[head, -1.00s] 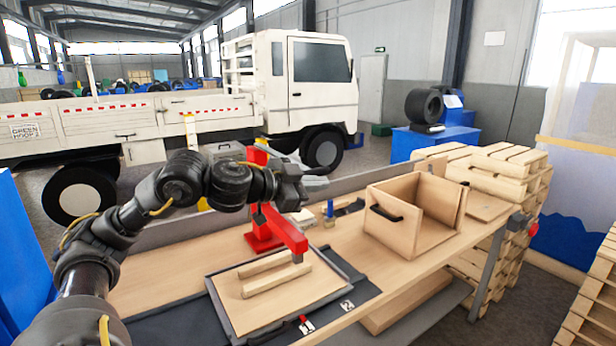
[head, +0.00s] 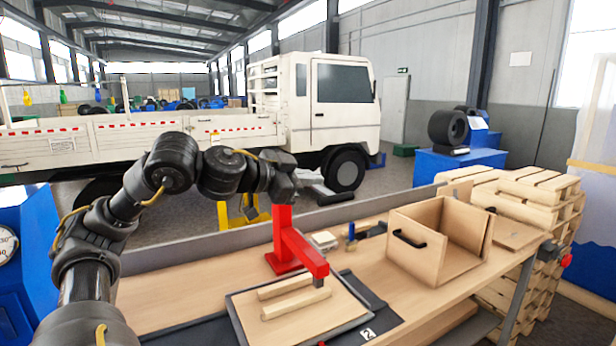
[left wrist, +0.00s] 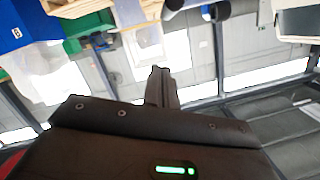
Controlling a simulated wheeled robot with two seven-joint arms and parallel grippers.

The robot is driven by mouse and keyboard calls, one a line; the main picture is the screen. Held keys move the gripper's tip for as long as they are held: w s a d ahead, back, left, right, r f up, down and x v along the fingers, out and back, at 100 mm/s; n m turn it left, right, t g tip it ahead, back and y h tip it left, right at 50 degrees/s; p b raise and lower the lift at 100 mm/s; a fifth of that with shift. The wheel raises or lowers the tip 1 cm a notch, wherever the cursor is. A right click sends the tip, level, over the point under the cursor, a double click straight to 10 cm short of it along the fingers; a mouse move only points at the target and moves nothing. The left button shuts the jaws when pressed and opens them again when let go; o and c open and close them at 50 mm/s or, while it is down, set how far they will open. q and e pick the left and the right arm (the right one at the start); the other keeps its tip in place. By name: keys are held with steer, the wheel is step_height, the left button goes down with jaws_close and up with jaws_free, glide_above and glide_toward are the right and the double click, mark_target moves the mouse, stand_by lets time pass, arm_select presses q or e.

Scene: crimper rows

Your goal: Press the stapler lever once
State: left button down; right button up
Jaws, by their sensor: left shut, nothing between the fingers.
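The red stapler (head: 284,250) stands on the wooden workbench. Its red horizontal arm reaches forward over a tray with pale wooden strips. My left arm crosses in front of its upper part, so I cannot make out its lever. My left gripper (head: 328,191) is above and behind the stapler, apart from it, and points right. In the left wrist view, its fingers (left wrist: 161,86) are together with nothing between them. My right gripper is not in view.
The dark-rimmed tray (head: 240,318) lies in front of the stapler. A wooden box with a black handle (head: 440,240) stands to the right on the bench (head: 185,292). Pallets (head: 520,200) are stacked beyond it. A white truck (head: 340,120) stands behind.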

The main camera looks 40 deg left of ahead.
arm_select(q)
steer(key=w+f, duration=0.5)
steer(key=w, duration=0.2)
steer(key=shift+w+a, duration=0.2)
steer(key=shift+a, duration=0.05)
steer(key=shift+f, duration=0.1)
